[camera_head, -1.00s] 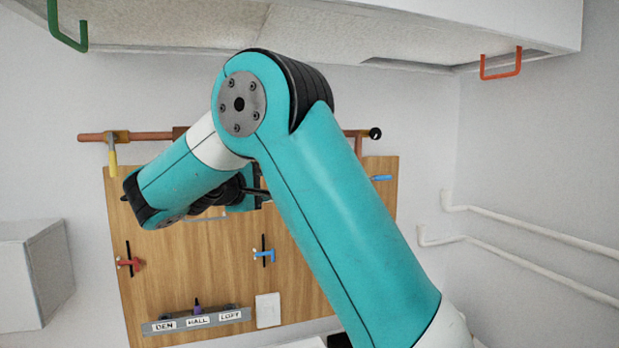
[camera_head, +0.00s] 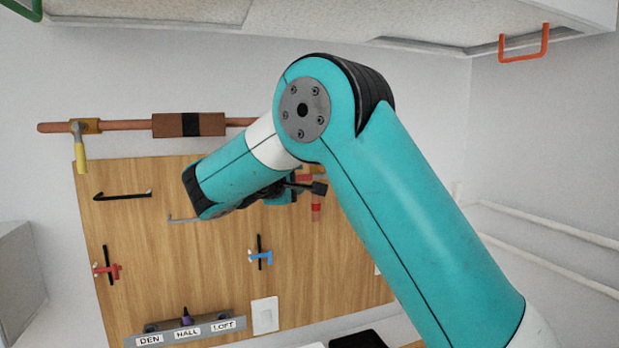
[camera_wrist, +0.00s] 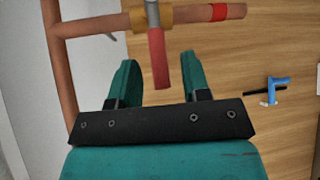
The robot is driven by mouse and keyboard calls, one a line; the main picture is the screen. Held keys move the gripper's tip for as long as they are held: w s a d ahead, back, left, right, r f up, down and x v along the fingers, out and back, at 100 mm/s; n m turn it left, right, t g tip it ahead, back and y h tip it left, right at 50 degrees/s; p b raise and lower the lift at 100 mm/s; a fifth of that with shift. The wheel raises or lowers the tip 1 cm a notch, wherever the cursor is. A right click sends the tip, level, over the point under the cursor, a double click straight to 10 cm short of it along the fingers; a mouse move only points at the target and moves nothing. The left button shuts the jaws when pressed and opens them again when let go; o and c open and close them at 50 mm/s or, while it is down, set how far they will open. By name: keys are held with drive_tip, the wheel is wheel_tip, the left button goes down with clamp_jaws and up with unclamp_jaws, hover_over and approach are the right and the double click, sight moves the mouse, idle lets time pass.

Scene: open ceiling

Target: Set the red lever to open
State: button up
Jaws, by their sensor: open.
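The red lever (camera_wrist: 158,65) shows in the wrist view on a brass-coloured valve body (camera_wrist: 138,20) on a copper pipe (camera_wrist: 92,27). Its handle points down the picture, across the pipe. My gripper (camera_wrist: 159,60) is open, with one teal finger on each side of the handle. The handle's end lies between the fingers, with a gap on both sides; I cannot tell the depth exactly. In the head view my arm hides most of the gripper, and a red handle (camera_head: 316,212) shows just beyond it.
The wooden panel (camera_head: 190,285) carries a blue lever (camera_head: 260,257), a small red tap-like handle (camera_head: 107,269) and a labelled strip (camera_head: 188,330). A yellow-handled valve (camera_head: 80,150) sits on the upper pipe (camera_head: 120,126). A cabinet with an orange handle (camera_head: 524,45) hangs above.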

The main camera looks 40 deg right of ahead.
drive_tip(key=shift+x, duration=1.2)
clamp_jaws()
drive_tip(key=shift+d+f+b, duration=0.1)
drive_tip(key=shift+f+b, duration=0.05)
drive_tip(key=shift+b, duration=0.25)
